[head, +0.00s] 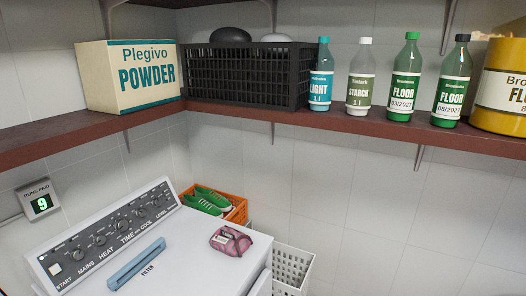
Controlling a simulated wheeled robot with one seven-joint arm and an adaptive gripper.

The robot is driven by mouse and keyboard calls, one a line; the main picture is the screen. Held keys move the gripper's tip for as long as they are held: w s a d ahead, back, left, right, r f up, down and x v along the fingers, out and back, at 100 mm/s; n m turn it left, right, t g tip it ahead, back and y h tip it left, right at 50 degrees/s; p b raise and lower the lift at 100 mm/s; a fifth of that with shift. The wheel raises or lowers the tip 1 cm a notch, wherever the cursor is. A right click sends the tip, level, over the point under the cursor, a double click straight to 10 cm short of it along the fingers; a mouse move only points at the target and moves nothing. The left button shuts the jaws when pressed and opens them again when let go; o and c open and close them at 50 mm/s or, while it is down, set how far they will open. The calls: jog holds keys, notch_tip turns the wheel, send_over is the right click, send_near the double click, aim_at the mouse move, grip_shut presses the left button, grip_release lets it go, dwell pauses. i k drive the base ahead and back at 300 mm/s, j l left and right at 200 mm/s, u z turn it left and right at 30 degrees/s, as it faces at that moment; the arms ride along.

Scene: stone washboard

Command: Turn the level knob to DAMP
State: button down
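A white machine (190,260) stands at the lower left with a grey sloped control panel (110,233) along its back. The panel carries a row of dark knobs with labels reading START, MAINS, HEAT, TIME, COOL and LEVEL. The level knob (154,201) is near the panel's far right end, by the LEVEL label. It is small in the view, and I cannot read its setting or any DAMP mark. My gripper is not in view.
A blue filter handle (137,264) and a pink bag (231,241) are on the machine's top. An orange crate (236,215) with green shoes and a white basket (293,267) stand beyond. A brown shelf (340,123) with bottles runs above. A wall display (40,201) reads 9.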

aim_at(156, 202)
jog(key=u, duration=1.25)
